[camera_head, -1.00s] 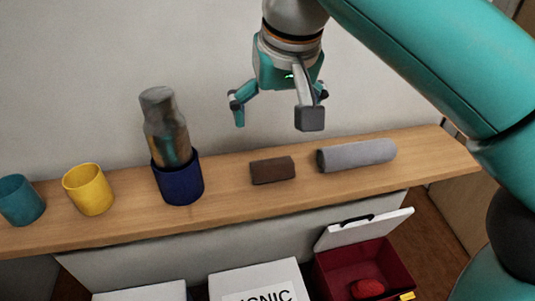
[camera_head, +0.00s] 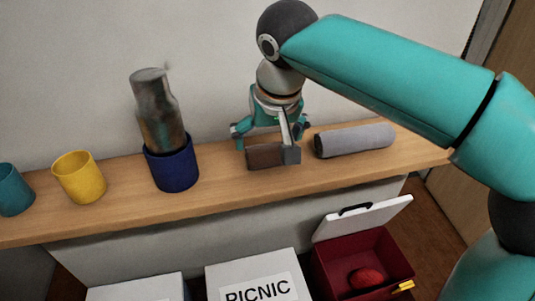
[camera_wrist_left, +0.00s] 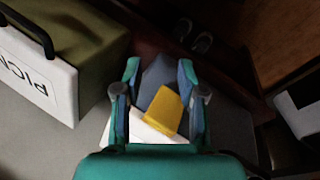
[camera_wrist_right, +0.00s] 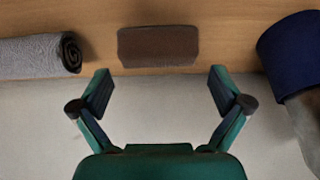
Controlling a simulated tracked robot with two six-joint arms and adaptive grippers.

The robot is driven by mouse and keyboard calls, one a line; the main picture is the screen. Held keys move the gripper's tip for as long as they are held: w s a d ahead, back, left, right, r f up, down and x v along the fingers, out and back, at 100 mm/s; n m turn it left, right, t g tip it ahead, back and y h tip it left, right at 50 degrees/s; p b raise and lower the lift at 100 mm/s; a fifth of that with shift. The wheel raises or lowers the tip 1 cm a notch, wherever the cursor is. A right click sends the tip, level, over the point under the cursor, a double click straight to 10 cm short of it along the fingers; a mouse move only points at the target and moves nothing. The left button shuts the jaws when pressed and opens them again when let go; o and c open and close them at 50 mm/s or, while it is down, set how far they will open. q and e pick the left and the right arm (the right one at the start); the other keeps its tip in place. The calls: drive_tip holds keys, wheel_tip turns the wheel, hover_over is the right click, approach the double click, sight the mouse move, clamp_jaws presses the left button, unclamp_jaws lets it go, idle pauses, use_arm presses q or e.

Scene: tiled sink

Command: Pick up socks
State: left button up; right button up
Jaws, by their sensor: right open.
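No item is plainly recognisable as socks. A dark brown block (camera_head: 264,156) lies on the wooden shelf; it also shows in the right wrist view (camera_wrist_right: 158,46). My right gripper (camera_head: 270,145) is open at the block, one finger in front of its right end. In the right wrist view the open fingers (camera_wrist_right: 160,82) are apart and empty, with the block beyond their tips. A grey roll (camera_head: 355,140) lies to the block's right. My left gripper (camera_wrist_left: 159,75) shows only in its wrist view. A blue-grey thing and a yellow piece (camera_wrist_left: 163,110) show between its fingers; whether they are held is unclear.
A blue cup (camera_head: 175,174) holding a metallic bottle (camera_head: 158,115) stands left of the block. Yellow (camera_head: 79,178) and teal (camera_head: 14,190) cups stand further left. Below are a white PICNIC box (camera_head: 255,267) and an open red box (camera_head: 390,258) with a red item inside (camera_head: 366,278).

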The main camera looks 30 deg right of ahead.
sight(268, 145)
drive_tip(key=x, duration=0.3)
drive_tip(key=shift+d+f, duration=0.15)
drive_tip(key=shift+f, duration=0.15)
drive_tip(key=c, duration=0.9)
drive_tip(key=shift+r, duration=0.1)
